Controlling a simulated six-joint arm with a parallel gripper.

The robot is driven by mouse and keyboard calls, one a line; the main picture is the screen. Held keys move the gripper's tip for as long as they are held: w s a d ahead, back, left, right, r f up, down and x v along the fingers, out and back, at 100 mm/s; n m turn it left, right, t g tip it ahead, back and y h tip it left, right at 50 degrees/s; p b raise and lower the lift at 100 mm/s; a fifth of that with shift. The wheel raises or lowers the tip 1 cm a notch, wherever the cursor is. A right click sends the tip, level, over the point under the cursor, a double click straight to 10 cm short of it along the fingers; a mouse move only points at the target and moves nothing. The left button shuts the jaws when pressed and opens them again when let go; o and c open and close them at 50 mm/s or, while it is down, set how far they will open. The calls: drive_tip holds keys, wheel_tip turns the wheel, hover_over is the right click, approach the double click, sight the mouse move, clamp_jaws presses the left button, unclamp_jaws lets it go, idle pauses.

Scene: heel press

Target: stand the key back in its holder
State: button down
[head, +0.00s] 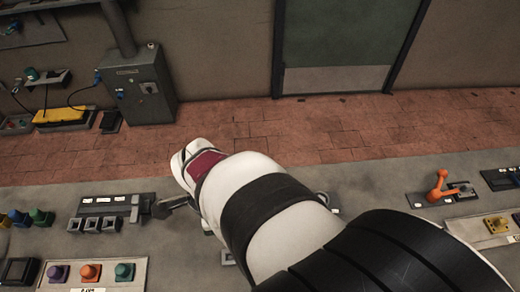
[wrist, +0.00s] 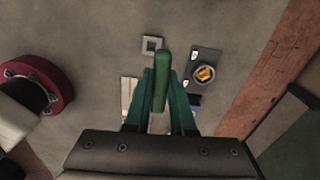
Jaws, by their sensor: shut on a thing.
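In the wrist view my gripper (wrist: 160,103) has its teal fingers closed around a green upright bar, which I take to be the key (wrist: 161,72). The bar sticks out past the fingertips, above the grey bench top. A small square grey socket with a pale rim (wrist: 149,43) lies just beyond its tip, slightly to the left; it may be the holder, but I cannot be sure. The key appears apart from it. In the head view my arm hides the gripper and the key.
In the wrist view a dark plate with a round yellow-centred fitting (wrist: 204,74) is right of the key. In the head view an orange lever (head: 438,187) stands at right, coloured knobs (head: 90,271) at lower left, and a grey switch block (head: 104,211) at left.

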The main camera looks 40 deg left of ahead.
drive_tip(key=shift+m, duration=0.4)
drive_tip(key=shift+s+d+f, duration=0.2)
drive_tip(key=shift+s+f, duration=0.05)
drive_tip(key=shift+f, duration=0.55)
drive_tip(key=shift+s+d+f, duration=0.15)
drive_tip(key=shift+s+f, duration=0.05)
drive_tip(key=shift+f, duration=0.65)
drive_tip(key=shift+s+d+f, duration=0.2)
drive_tip(key=shift+s+f, duration=0.05)
drive_tip(key=shift+f, duration=0.55)
drive_tip(key=shift+f, duration=0.7)
drive_tip(key=c, duration=0.7)
unclamp_jaws()
wheel_tip(320, 180, up, 16)
drive_tip(key=shift+s+a+f, duration=0.1)
